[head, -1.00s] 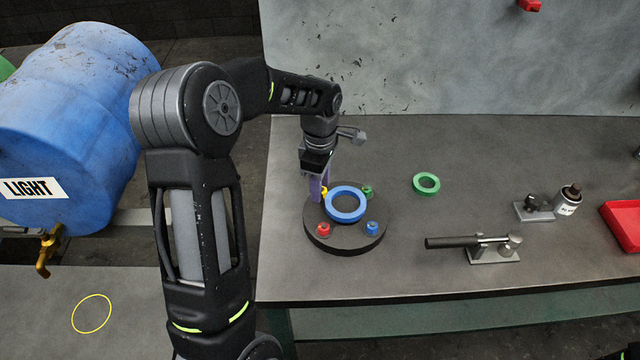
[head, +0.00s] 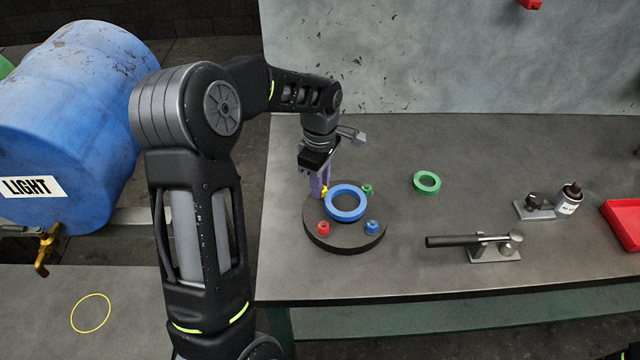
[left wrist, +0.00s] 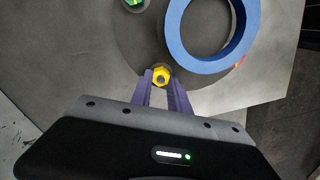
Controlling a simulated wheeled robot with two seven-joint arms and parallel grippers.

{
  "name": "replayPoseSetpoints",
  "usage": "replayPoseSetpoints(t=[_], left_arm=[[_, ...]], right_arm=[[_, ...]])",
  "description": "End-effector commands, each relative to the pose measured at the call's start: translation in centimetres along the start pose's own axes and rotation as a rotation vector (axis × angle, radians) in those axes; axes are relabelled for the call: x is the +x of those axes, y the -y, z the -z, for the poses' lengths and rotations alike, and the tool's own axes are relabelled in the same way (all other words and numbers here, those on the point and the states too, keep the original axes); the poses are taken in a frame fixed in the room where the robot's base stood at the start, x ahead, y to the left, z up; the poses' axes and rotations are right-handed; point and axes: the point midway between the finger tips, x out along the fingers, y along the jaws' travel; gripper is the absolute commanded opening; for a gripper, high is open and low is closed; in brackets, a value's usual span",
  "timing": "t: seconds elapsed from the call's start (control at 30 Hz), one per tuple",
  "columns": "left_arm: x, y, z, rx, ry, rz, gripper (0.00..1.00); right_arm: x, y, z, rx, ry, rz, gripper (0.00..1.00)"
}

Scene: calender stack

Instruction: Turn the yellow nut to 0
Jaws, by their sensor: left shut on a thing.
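The yellow nut (left wrist: 161,75) sits near the edge of a round dark base (head: 345,240). It also shows as a small yellow spot in the head view (head: 324,191), partly hidden by my fingers. My left gripper (left wrist: 163,82) points down from above, its purple fingers shut on the yellow nut, one on each side. In the head view the left gripper (head: 320,186) stands at the back left of the base. Any number or mark by the nut is too small to read. My right gripper is not in view.
A blue ring (head: 346,214) lies on the base beside the nut. Red (head: 323,228), blue (head: 372,227) and green nuts (head: 367,190) stand around it. A green ring (head: 427,183), a toggle clamp (head: 495,247) and a red tray (head: 625,226) are to the right.

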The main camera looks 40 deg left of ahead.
Motion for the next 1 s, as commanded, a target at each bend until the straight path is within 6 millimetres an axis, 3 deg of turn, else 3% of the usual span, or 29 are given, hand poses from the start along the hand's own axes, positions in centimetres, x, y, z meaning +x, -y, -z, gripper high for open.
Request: replayPoseSetpoints(t=[0.2, 0.23, 0.47, 0.77, 1.0], left_arm=[[-0.1, 0.0, 0.0, 0.0, 0.0, -0.001, 0.0], [-0.1, 0.0, 0.0, 0.0, 0.0, -0.001, 0.24], [0.0, 0.0, 0.0, -0.001, 0.0, -0.001, 0.43], [-0.1, 0.0, 0.0, -0.001, 0.0, -0.001, 0.44], [-2.4, -0.1, 0.0, -0.002, 0.0, -0.005, 0.44]], right_arm=[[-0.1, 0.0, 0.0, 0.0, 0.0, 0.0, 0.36], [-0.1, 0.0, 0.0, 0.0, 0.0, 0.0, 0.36], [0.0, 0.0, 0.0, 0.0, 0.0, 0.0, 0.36], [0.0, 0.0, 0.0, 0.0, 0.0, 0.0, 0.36], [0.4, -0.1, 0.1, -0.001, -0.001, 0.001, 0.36]])
